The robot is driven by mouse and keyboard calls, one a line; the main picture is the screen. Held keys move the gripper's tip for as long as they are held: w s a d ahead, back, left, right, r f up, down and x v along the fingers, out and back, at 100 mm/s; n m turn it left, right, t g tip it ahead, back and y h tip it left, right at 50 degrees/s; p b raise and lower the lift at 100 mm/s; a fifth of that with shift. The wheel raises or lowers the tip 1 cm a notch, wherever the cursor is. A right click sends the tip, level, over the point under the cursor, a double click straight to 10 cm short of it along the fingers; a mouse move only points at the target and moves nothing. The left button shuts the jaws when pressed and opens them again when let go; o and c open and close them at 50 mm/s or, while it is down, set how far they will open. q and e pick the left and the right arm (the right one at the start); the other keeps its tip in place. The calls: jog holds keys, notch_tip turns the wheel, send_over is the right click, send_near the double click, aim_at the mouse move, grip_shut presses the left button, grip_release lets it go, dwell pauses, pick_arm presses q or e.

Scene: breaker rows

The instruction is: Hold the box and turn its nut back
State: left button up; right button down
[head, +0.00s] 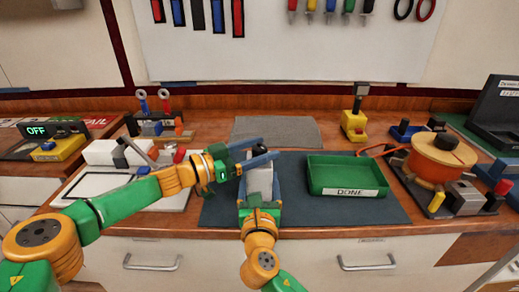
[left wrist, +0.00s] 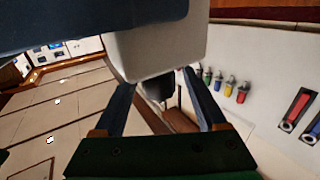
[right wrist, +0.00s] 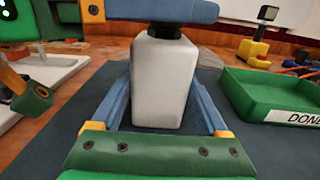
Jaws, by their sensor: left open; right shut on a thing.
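The pale grey box (head: 260,181) stands upright on the dark mat, with a black nut (head: 258,150) on its top. My right gripper (head: 260,187) is shut on the box, one blue finger on each side; the right wrist view shows the box (right wrist: 160,80) between them. My left gripper (head: 263,151) reaches in from the left at the nut's height. Its fingers are open, one on each side of the nut in the left wrist view (left wrist: 156,86). In the right wrist view a left finger partly hides the nut (right wrist: 164,30).
A green tray marked DONE (head: 345,176) stands right of the box on the dark mat (head: 310,212). A white tray-like board (head: 100,185) lies left, under my left arm. An orange round device (head: 437,160) stands further right. The mat's front right is clear.

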pick_arm(q)
grip_shut()
jog(key=shift+a, duration=0.1)
jog(key=shift+n+t+y, duration=0.5)
jog(key=shift+n+t, duration=0.1)
jog(key=shift+t, duration=0.2)
jog(key=t+y, duration=0.1)
jog(key=n+t, duration=0.1)
jog(key=d+n+y, duration=0.1)
jog(key=shift+s+t+y, duration=0.25)
jog(key=shift+t+y, duration=0.05)
jog(key=shift+t, duration=0.1)
jog(key=shift+n+t+y, duration=0.8)
jog(key=shift+n+y, duration=0.3)
jog(key=shift+a+r+y, duration=0.1)
jog(key=shift+y, duration=0.2)
jog(key=shift+w+a+n+t+y, duration=0.1)
jog(key=shift+a+n+t+y, duration=0.1)
jog(key=shift+n+t+y, duration=0.15)
